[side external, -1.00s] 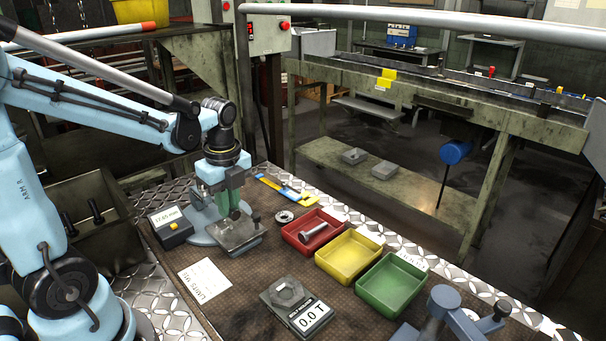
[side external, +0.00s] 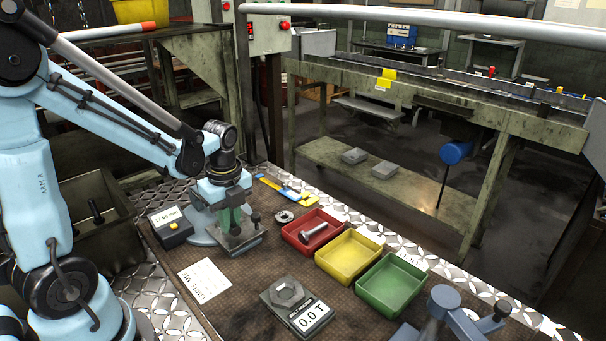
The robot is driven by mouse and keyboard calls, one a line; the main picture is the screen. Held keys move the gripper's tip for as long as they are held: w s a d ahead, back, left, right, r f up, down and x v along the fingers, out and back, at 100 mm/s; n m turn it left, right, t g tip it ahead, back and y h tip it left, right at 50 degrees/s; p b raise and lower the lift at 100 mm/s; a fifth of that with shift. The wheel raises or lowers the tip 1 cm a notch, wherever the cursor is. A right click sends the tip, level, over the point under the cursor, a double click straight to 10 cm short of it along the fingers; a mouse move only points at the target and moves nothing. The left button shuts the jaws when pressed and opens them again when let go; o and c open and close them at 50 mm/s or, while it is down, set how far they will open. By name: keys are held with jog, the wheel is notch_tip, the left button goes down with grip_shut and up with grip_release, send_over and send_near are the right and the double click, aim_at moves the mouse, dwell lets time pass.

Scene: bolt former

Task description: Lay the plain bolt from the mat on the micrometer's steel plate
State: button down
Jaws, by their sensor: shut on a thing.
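My gripper (side external: 235,228), with green fingers, points down over the micrometer's steel plate (side external: 246,243). It is shut on a small dark piece at its fingertips, taken to be the plain bolt; the fingers hide most of it. The fingertips are close above the plate; I cannot tell whether the piece touches it. The micrometer's grey-blue base (side external: 201,235) shows to the left of the plate, and its readout box (side external: 170,226) appears to read 17.65 mm. No loose bolt shows on the bare brown mat (side external: 243,283).
A red tray (side external: 298,243) holding a bolt (side external: 318,234), a yellow tray (side external: 349,257) and a green tray (side external: 391,286) stand to the right. A ring (side external: 284,216) and a yellow-and-blue caliper (side external: 287,190) lie behind.

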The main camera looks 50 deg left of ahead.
jog(key=shift+f, duration=0.8)
dwell(0.8)
jog(key=c, duration=1.1)
grip_release()
jog(key=shift+o, duration=0.2)
jog(key=shift+r, duration=0.1)
notch_tip(320, 180, up, 12)
jog(key=s+d+f+n+t, duration=0.1)
jog(key=d+n+t, duration=0.6)
jog(key=n, duration=1.1)
jog(key=d, duration=0.3)
jog(key=shift+d+f+h, duration=0.15)
jog(key=shift+h, duration=0.25)
